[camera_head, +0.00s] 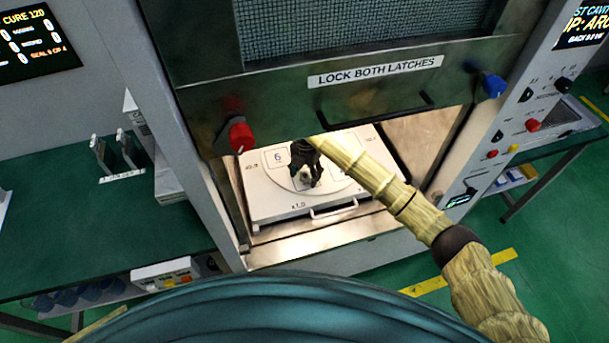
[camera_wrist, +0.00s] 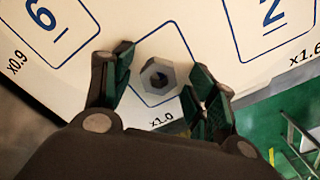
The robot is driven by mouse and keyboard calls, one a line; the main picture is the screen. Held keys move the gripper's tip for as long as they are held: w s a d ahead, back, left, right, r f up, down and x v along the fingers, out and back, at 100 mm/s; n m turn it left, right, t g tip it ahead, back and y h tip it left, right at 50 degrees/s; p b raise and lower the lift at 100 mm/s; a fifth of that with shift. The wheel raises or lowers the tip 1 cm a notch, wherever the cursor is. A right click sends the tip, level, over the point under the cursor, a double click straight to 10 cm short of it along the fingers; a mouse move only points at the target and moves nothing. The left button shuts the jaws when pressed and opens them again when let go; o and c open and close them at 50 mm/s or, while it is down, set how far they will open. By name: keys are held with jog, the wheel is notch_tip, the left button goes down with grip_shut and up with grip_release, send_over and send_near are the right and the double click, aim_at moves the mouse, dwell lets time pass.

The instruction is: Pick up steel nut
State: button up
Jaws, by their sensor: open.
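The steel nut (camera_wrist: 159,78) is a grey hexagonal ring. In the wrist view it lies flat inside a blue-outlined square marked x1.0 on the white tray (camera_wrist: 180,50). My gripper (camera_wrist: 158,75) is open, with one finger on each side of the nut and a visible gap to each. In the head view, my gripper (camera_head: 305,183) points down over the white tray (camera_head: 265,205) inside the cavity. The nut is hard to make out there, being small and close to the fingers.
A raised door (camera_head: 350,88) labelled LOCK BOTH LATCHES hangs above the opening, with a red knob (camera_head: 241,137) and a blue knob (camera_head: 493,85). My arm passes under its lower edge. The cavity's side walls stand close by. The tray has a front handle (camera_head: 333,209).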

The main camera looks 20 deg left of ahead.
jog(key=c, duration=1.1)
jog(key=shift+c, duration=0.2)
jog(key=shift+r, duration=0.1)
